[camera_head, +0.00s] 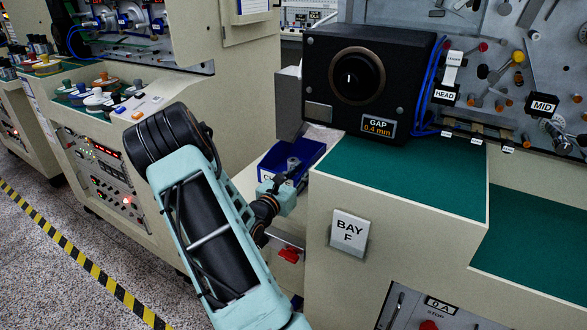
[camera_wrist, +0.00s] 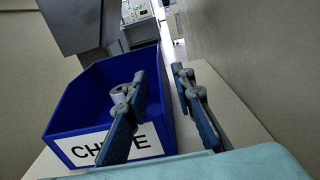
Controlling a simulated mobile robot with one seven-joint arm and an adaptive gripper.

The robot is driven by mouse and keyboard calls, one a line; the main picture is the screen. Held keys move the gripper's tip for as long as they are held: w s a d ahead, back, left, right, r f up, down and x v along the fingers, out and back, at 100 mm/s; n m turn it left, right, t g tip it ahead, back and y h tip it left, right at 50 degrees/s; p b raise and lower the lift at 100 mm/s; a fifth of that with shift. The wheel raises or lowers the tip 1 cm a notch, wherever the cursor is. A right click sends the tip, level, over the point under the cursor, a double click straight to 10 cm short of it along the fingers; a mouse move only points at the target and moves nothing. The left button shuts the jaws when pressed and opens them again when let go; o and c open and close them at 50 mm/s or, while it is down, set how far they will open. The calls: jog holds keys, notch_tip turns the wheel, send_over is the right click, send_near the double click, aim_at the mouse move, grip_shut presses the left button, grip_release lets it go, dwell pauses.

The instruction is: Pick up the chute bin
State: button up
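The chute bin is a blue open-topped box with a white label on its front. It shows in the wrist view (camera_wrist: 75,113) and, partly hidden behind my arm, in the head view (camera_head: 311,150). My gripper (camera_wrist: 160,78) is open. Its left finger is over the bin's inside and its right finger is outside, with the bin's right wall between them. I see a gap on both sides and cannot tell any contact. In the head view my gripper (camera_head: 289,184) is at the bin's near side. A small pale round part (camera_wrist: 119,95) appears inside the bin.
The bin stands on a beige ledge (camera_wrist: 235,110) between cabinet walls. A grey chute (camera_wrist: 75,22) hangs above its back left. To the right in the head view are a black gauge box (camera_head: 325,85) and a green-topped bench (camera_head: 410,178) marked BAY F.

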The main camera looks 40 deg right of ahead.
aim_at(314, 159)
jog(key=shift+w+d+r, duration=0.1)
jog(key=shift+w+d, duration=0.05)
jog(key=shift+d, duration=0.3)
jog(key=x, duration=0.6)
jog(key=shift+d, duration=0.3)
jog(key=shift+c, duration=0.4)
grip_shut()
